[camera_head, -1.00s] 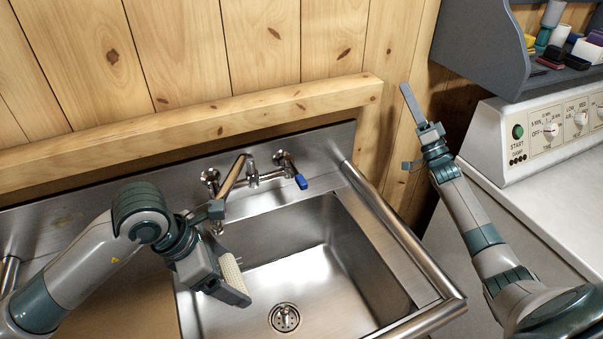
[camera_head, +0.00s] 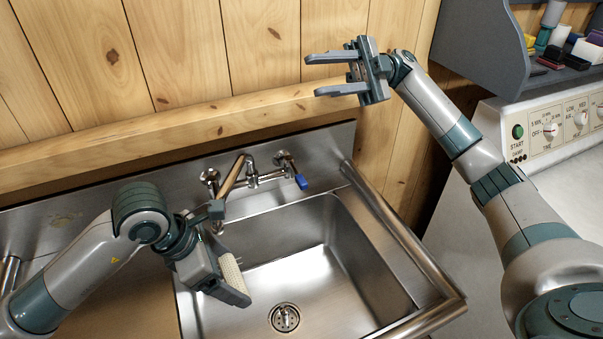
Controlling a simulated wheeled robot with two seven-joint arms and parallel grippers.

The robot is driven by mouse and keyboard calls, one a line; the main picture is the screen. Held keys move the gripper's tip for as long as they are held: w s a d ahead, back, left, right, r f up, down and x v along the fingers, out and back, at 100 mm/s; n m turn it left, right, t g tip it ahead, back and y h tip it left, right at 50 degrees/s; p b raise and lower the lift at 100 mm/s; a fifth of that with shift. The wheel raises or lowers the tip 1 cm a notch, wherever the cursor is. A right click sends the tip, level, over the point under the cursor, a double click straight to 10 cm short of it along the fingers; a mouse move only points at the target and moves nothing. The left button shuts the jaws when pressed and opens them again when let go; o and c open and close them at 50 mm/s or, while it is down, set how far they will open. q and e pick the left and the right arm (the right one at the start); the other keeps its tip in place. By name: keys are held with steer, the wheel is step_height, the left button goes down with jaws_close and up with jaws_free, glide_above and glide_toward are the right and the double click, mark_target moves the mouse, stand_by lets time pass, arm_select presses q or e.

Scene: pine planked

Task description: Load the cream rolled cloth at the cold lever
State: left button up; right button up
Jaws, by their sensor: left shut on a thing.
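The cream rolled cloth (camera_head: 232,272) is held in my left gripper (camera_head: 230,281), over the left side of the steel sink. One finger hides part of the cloth. The cold lever (camera_head: 301,181) is the blue-tipped handle on the right of the wall faucet (camera_head: 236,177). The cloth is below and to the left of that lever, apart from it. My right gripper (camera_head: 324,74) is open and empty, with its two fingers pointing left. It shows above the lever, in front of the plank wall.
The sink basin (camera_head: 330,230) is empty, with a drain (camera_head: 285,318) near its front. A wooden ledge (camera_head: 200,127) runs behind the faucet. A white machine with dials (camera_head: 545,135) and a grey shelf (camera_head: 480,50) stand at the right.

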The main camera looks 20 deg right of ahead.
steer(key=a+f+n+h, duration=0.1)
steer(key=a+f+h, duration=0.3)
steer(key=a, duration=0.1)
steer(key=n+t+h, duration=0.3)
steer(key=t+h, duration=0.3)
steer(key=h, duration=1)
glide_above(301, 179)
step_height(301, 179, down, 11)
steer(key=shift+d+r, duration=0.1)
step_height(301, 179, down, 12)
jaws_close()
